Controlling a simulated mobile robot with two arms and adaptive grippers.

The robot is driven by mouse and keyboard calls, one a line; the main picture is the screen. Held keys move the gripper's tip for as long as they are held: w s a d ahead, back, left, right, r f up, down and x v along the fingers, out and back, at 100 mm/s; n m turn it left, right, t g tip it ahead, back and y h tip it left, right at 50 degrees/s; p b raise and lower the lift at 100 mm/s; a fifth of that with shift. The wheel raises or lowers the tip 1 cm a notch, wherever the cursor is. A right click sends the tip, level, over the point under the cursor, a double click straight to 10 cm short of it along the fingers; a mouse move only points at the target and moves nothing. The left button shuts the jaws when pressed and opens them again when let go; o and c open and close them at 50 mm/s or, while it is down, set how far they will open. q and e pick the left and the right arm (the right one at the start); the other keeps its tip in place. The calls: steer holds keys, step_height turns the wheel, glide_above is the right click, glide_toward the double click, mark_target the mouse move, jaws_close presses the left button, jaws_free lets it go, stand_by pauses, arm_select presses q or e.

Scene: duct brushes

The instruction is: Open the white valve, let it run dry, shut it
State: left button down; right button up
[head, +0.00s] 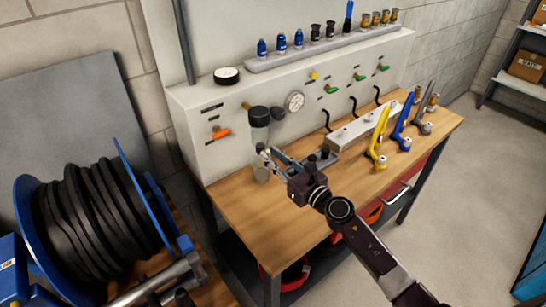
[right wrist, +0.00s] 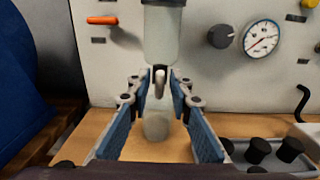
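A small pale valve (right wrist: 160,84) hangs under a clear filter bowl (right wrist: 162,38) on the panel front in the right wrist view. The bowl also shows in the head view (head: 260,134), with a dark cap. A clear jar (right wrist: 157,122) stands on the bench below the valve. My right gripper (right wrist: 160,88) is open, its fingertips on either side of the valve with a gap visible around it. In the head view my right gripper (head: 268,157) reaches the bowl's lower end and hides the valve. I cannot make out my left gripper.
An orange lever (head: 220,133) is left of the bowl; a dark knob and a pressure gauge (head: 295,101) are right of it. A grey tray with black knobs (right wrist: 263,152) sits close right of my gripper. A hose reel (head: 95,225) stands left. The front bench top is clear.

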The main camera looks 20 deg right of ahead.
jaws_close()
arm_select(q)
steer(key=shift+s+a, duration=0.15)
steer(key=shift+s, duration=0.35)
arm_select(e)
steer(key=shift+m, duration=0.3)
arm_select(q)
step_height(320, 180, up, 2)
steer(key=p, duration=0.2)
steer(key=shift+w+r+p, duration=0.1)
steer(key=shift+r+p, duration=0.15)
steer(key=shift+p, duration=0.05)
arm_select(e)
steer(key=m, duration=1.1)
steer(key=d+f+m, duration=0.1)
steer(key=m, duration=0.5)
steer(key=shift+w, duration=0.2)
steer(key=shift+f+m, duration=0.1)
steer(key=shift+m, duration=0.2)
steer(key=shift+o, duration=1.6)
jaws_free()
